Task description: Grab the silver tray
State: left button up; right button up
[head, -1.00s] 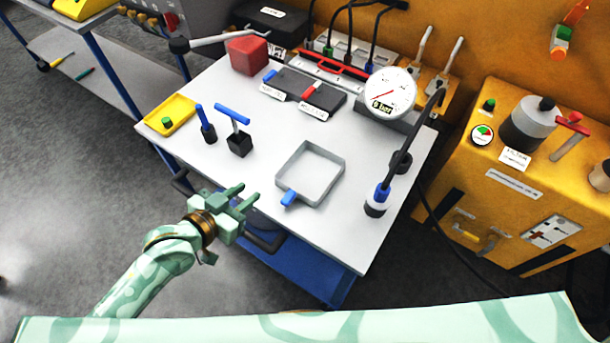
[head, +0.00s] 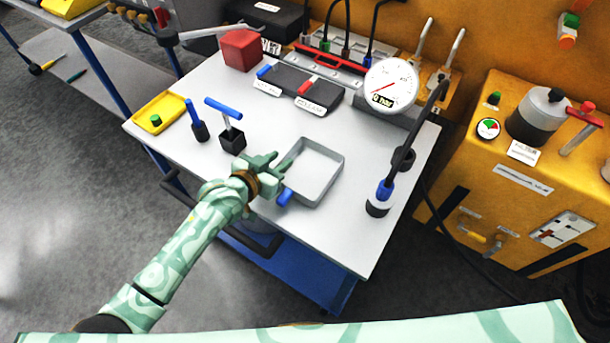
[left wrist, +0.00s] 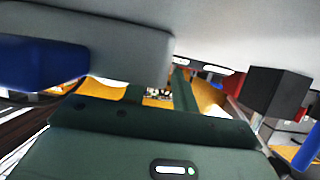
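The silver tray (head: 334,178) is a shallow square frame with a blue tab (head: 285,197) at its near left corner. It lies on the white tabletop in the head view. In the left wrist view its grey wall (left wrist: 110,40) and blue tab (left wrist: 35,62) fill the upper left, very close. My left gripper (head: 283,160) is at the tray's left side, fingers pointing toward its left wall. Its two fingers stand apart in the left wrist view (left wrist: 156,88), with nothing seen held between them. Whether a finger touches the tray is unclear. My right gripper is not in view.
A black block with a blue T-handle (head: 232,140) stands just left of my left gripper. A blue-topped peg (head: 197,122) and a yellow dish (head: 165,114) are farther left. A gauge (head: 391,86) and a hose with a blue fitting (head: 384,190) stand right. The table's near right is clear.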

pick_arm(q)
jog(key=shift+r, duration=0.1)
grip_shut()
jog(key=shift+r, duration=0.1)
